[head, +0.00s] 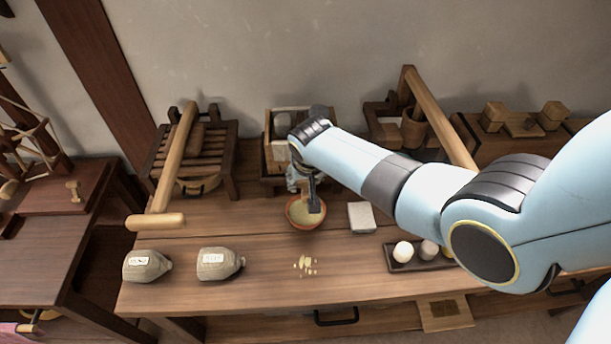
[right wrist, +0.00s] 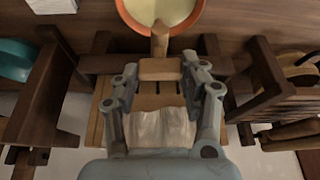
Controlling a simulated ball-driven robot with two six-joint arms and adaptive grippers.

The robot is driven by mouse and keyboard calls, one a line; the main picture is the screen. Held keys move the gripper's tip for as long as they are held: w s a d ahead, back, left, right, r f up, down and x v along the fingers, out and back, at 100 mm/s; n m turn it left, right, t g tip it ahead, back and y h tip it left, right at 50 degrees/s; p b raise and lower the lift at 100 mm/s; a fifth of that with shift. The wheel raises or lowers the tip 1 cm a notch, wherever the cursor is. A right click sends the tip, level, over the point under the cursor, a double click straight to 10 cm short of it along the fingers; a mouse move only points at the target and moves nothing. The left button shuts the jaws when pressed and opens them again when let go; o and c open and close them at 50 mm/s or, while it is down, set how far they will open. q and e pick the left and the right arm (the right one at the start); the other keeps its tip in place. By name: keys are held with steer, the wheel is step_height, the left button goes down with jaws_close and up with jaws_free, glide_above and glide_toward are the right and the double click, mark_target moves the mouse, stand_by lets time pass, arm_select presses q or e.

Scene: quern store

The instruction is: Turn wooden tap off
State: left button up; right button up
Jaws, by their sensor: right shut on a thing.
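The wooden tap (right wrist: 160,68) shows in the right wrist view as a pale block-like handle with a short rounded spout pointing toward an orange-rimmed bowl (right wrist: 123,10). My right gripper (right wrist: 160,66) has its fingers on either side of the handle and is shut on it. In the head view my right gripper (head: 308,188) comes down in front of a wooden box frame (head: 270,150) and hides the tap. The bowl (head: 292,222) stands on the bench below the gripper, with pale yellow contents. My left gripper is not in view.
A pale square block (head: 362,217) lies right of the bowl. A dark tray (head: 398,265) with rounded pieces is further right. Two labelled sacks (head: 218,264) lie front left, with yellow crumbs (head: 305,265) near the front edge. A long-handled wooden tool (head: 157,221) lies left.

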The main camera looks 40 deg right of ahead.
steer(key=shift+m, duration=0.7)
steer(key=o, duration=1.2)
steer(key=v, duration=1.2)
steer(key=shift+w+a, duration=0.1)
steer(key=shift+a, duration=0.2)
